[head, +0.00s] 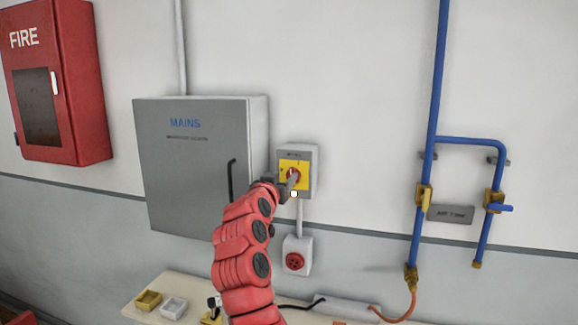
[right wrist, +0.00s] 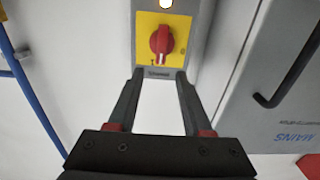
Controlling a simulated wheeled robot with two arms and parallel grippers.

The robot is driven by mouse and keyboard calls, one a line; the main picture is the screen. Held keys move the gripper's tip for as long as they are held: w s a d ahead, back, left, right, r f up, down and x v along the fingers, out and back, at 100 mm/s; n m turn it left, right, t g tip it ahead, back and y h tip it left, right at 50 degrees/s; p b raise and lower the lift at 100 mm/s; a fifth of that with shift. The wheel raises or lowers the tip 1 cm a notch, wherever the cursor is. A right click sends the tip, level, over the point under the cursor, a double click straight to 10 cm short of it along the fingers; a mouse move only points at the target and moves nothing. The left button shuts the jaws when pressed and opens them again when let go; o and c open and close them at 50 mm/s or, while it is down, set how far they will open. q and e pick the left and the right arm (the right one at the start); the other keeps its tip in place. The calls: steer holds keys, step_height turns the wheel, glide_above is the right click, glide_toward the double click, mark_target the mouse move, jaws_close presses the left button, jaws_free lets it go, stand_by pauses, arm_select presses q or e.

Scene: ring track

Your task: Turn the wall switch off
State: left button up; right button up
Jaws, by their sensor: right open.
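The wall switch (head: 309,172) is a grey box with a yellow plate and a red rotary knob, mounted right of the mains cabinet. In the right wrist view, turned upside down, the red knob (right wrist: 161,42) stands nearly upright on the yellow plate (right wrist: 179,28), and a lit lamp (right wrist: 166,3) shows at the top edge. My right gripper (right wrist: 157,78) is open, its fingers apart and empty, pointing at the switch. The knob appears just beyond the fingertips; I cannot tell the exact gap. In the head view my right gripper partly covers the switch. My left gripper is not in view.
The grey mains cabinet (head: 190,175) with a black handle stands close left of the switch. A red socket (head: 295,261) is below. Blue pipes (head: 431,120) with brass valves run at right. A red fire cabinet (head: 88,90) hangs left. A bench (head: 135,307) with small trays lies below.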

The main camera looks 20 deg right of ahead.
mark_target(291, 169)
steer(key=shift+p+x, duration=0.75)
steer(key=shift+x, duration=2.05)
jaws_close()
